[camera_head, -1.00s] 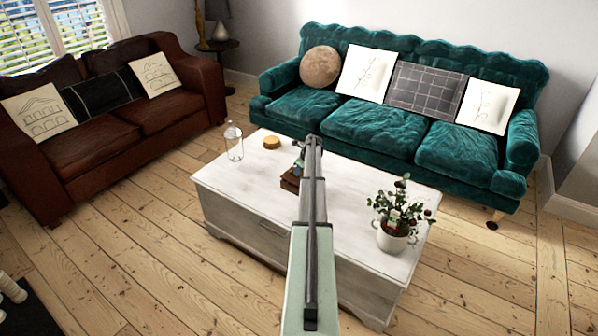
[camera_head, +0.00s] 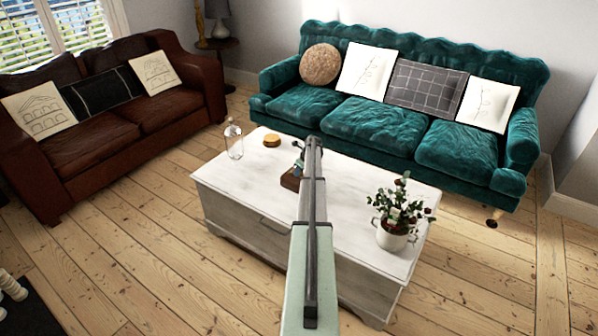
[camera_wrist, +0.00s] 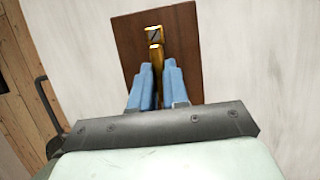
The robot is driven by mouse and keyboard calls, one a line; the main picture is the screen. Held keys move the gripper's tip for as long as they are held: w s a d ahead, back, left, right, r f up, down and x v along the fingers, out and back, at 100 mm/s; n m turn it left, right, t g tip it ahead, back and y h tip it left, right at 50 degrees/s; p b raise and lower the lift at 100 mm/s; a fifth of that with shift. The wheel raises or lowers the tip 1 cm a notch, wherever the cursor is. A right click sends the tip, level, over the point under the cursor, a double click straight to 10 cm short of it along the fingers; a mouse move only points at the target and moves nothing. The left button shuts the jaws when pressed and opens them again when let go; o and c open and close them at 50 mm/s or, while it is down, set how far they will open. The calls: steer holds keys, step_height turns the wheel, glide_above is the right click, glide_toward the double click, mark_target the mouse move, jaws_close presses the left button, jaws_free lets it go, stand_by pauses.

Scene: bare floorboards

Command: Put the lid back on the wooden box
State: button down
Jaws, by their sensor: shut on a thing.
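In the wrist view, the two blue fingers of my gripper (camera_wrist: 157,72) are closed around a gold-coloured handle (camera_wrist: 155,52). The handle stands over a dark brown rectangular wooden panel (camera_wrist: 131,42), which looks like the lid. A gold fitting with a dark centre shows at the handle's far end. Whether the panel is apart from the box or resting on it, I cannot tell. In the head view, a small brown wooden piece (camera_head: 290,181) shows on the white table beside my arm. My arm hides the rest of it and my fingertips, so box and lid cannot be told apart there.
The white chest-like table (camera_head: 262,188) carries a glass bottle (camera_head: 234,143), a round tan object (camera_head: 271,141) and a potted plant (camera_head: 392,236). Some greenery shows behind my arm. A green sofa (camera_head: 385,130) and a brown sofa (camera_head: 120,130) stand around it.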

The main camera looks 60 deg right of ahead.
steer(key=c, duration=1.1)
jaws_free()
steer(key=shift+o, duration=0.2)
steer(key=shift+r, duration=0.1)
steer(key=shift+r, duration=3.4)
